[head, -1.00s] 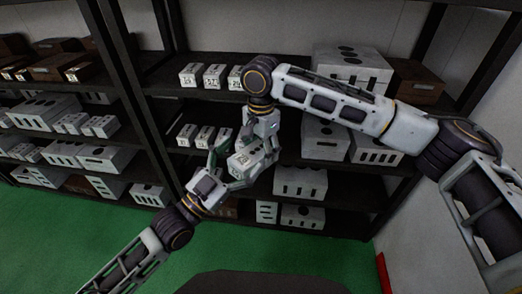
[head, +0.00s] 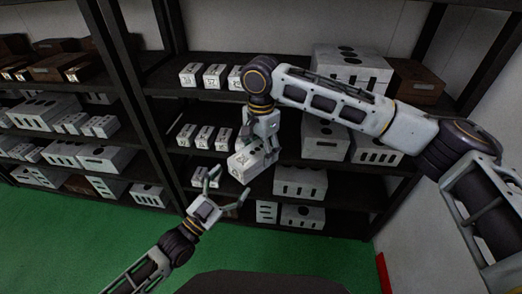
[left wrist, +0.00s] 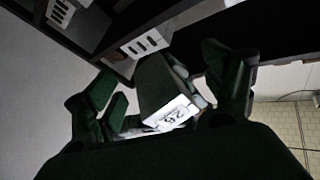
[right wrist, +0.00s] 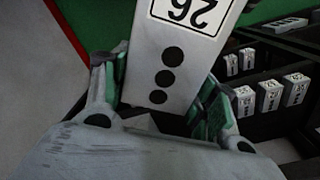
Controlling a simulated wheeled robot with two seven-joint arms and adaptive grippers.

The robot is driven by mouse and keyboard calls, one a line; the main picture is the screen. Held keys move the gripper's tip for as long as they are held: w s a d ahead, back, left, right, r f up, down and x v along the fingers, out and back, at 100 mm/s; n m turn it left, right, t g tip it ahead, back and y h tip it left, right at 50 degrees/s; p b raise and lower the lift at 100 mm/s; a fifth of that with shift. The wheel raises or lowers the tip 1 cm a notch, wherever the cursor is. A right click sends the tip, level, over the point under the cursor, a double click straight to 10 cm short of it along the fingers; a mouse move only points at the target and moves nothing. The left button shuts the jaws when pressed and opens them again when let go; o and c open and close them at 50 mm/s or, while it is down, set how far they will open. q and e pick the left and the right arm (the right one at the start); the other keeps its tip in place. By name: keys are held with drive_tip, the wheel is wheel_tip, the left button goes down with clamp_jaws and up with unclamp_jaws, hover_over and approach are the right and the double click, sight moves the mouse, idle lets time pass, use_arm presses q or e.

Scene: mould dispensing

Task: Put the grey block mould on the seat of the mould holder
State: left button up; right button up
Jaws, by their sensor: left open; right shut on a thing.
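The grey block mould (head: 246,163) is a pale block held in the air in front of the shelves. In the right wrist view the mould (right wrist: 178,50) shows a white label reading 26 and a row of dark round holes. My right gripper (right wrist: 158,98) is shut on it, with a green-padded finger on each side. My left gripper (head: 226,189) is open and empty, below and left of the mould, apart from it. In the left wrist view the mould (left wrist: 155,82) appears between the open fingers, farther off. I cannot make out the mould holder in any view.
A dark shelf rack (head: 160,93) behind carries several small numbered blocks, larger white blocks (head: 300,181) and a brown box (head: 417,86). Another rack stands at the left. The green floor (head: 100,240) in front is clear.

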use_arm(q)
drive_tip(key=w+a+f+n+g+y, duration=0.1)
drive_tip(key=w+a+f+n+y, duration=0.2)
drive_tip(key=f, duration=0.9)
drive_tip(key=w+a+f+g+y, duration=0.1)
drive_tip(key=a+f+g+y, duration=0.15)
drive_tip(key=a+f, duration=0.6)
drive_tip(key=s+a+f+n+g+y, duration=0.1)
drive_tip(key=s+a+f+y, duration=0.15)
drive_tip(key=f, duration=0.95)
drive_tip(key=s+a+f+n+g+y, duration=0.15)
drive_tip(key=s+f, duration=0.25)
drive_tip(key=f, duration=0.7)
drive_tip(key=s+a+f+n+g+y, duration=0.1)
drive_tip(key=s+a+f+g, duration=0.15)
drive_tip(key=s+f, duration=0.5)
drive_tip(key=s+a+f+n+g+y, duration=0.1)
drive_tip(key=s+a+f+g, duration=0.15)
drive_tip(key=s+f, duration=0.55)
drive_tip(key=s+f+g, duration=0.2)
drive_tip(key=s+f, duration=0.3)
drive_tip(key=s, duration=0.5)
drive_tip(key=s+d+f+n+g, duration=0.1)
drive_tip(key=s+f+g, duration=0.2)
drive_tip(key=s, duration=0.7)
wheel_tip(320, 180, down, 2)
drive_tip(key=shift+d+f+y, duration=0.1)
drive_tip(key=shift+d+y, duration=0.2)
drive_tip(key=shift+y, duration=0.15)
